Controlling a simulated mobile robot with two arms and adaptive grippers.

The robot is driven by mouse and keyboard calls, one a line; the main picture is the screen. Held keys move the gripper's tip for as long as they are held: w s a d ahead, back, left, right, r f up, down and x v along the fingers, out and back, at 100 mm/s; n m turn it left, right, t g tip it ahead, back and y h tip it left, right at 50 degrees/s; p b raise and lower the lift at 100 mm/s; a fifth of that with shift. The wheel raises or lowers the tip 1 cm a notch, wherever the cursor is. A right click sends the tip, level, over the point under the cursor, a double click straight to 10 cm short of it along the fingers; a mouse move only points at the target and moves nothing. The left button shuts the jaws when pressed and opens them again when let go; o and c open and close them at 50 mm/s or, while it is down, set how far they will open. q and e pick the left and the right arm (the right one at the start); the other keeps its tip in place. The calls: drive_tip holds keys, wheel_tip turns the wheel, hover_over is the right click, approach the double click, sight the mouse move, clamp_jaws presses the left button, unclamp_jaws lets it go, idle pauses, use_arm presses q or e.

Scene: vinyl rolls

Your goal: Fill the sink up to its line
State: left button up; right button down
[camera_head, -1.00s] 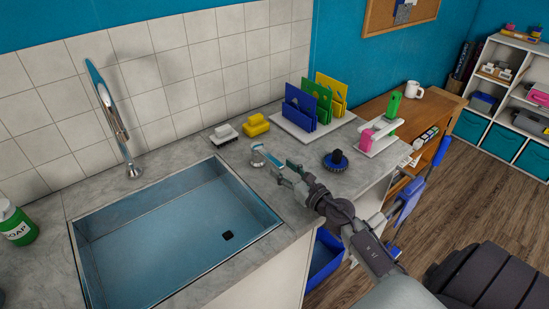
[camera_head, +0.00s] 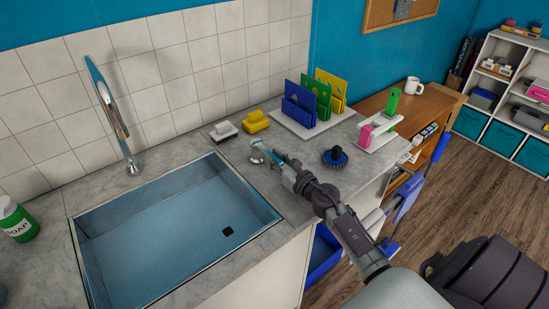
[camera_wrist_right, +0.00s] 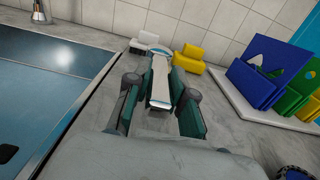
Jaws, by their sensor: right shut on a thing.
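The sink (camera_head: 180,232) is a steel basin with a bluish inside; its dark square drain (camera_head: 228,231) shows on the floor. I cannot make out a fill line or tell whether water is in it. The tall chrome faucet (camera_head: 112,115) stands behind it, with no stream visible. In the right wrist view the lever (camera_wrist_right: 160,80) lies between the fingers (camera_wrist_right: 157,102). My left gripper is out of view.
A white sponge or brush (camera_head: 222,131) and a yellow one (camera_head: 255,121) lie behind the lever. A rack with colored boards (camera_head: 300,104), a blue scrubber (camera_head: 335,157) and a green soap bottle (camera_head: 17,220) are also on the counter (camera_head: 150,170).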

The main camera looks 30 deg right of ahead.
drive_tip(key=shift+d+f+y+b, duration=0.1)
drive_tip(key=shift+f+y+b, duration=0.15)
drive_tip(key=shift+b, duration=0.2)
drive_tip(key=shift+w+d+n+y+b, duration=0.1)
drive_tip(key=shift+d+n+y+b, duration=0.25)
drive_tip(key=shift+n+y+b, duration=0.55)
drive_tip(key=shift+d+r+b, duration=0.15)
drive_tip(key=shift+b, duration=0.35)
drive_tip(key=shift+r, duration=0.1)
drive_tip(key=c, duration=1)
unclamp_jaws()
